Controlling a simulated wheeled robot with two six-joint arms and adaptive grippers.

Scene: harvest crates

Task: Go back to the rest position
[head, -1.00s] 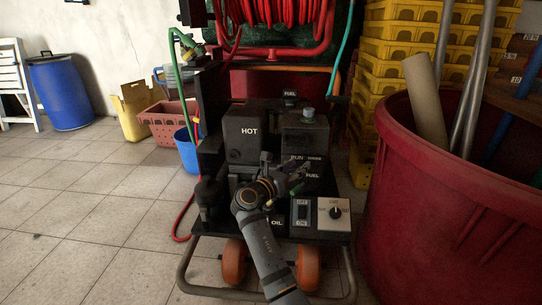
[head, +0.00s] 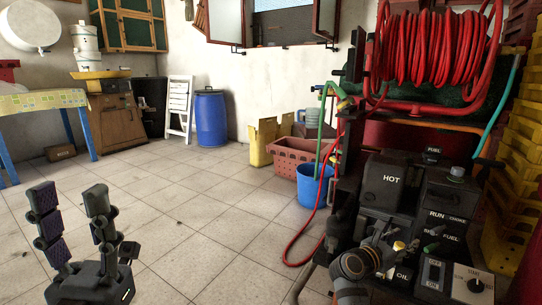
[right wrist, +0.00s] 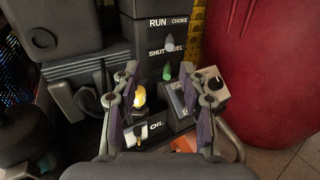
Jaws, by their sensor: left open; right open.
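My left gripper (head: 68,200) stands upright at the lower left of the head view, its two fingers apart and nothing between them. It is over the tiled floor, well away from the machine. My right gripper (head: 392,240) is in front of the black machine (head: 385,184), beside its lower controls, and partly hidden by its own wrist. In the right wrist view it (right wrist: 158,82) is open. A yellow-topped part (right wrist: 138,95) and a green-tipped lever (right wrist: 167,72) show between or just beyond its fingers; I cannot tell whether they touch.
A red hose reel (head: 430,60) tops the machine. A blue bucket (head: 312,186), red crate (head: 297,158) and blue barrel (head: 211,118) stand farther back. Yellow crates (head: 515,145) are at the right. A red tub (right wrist: 262,75) is close right. The tiled floor (head: 190,215) is largely open.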

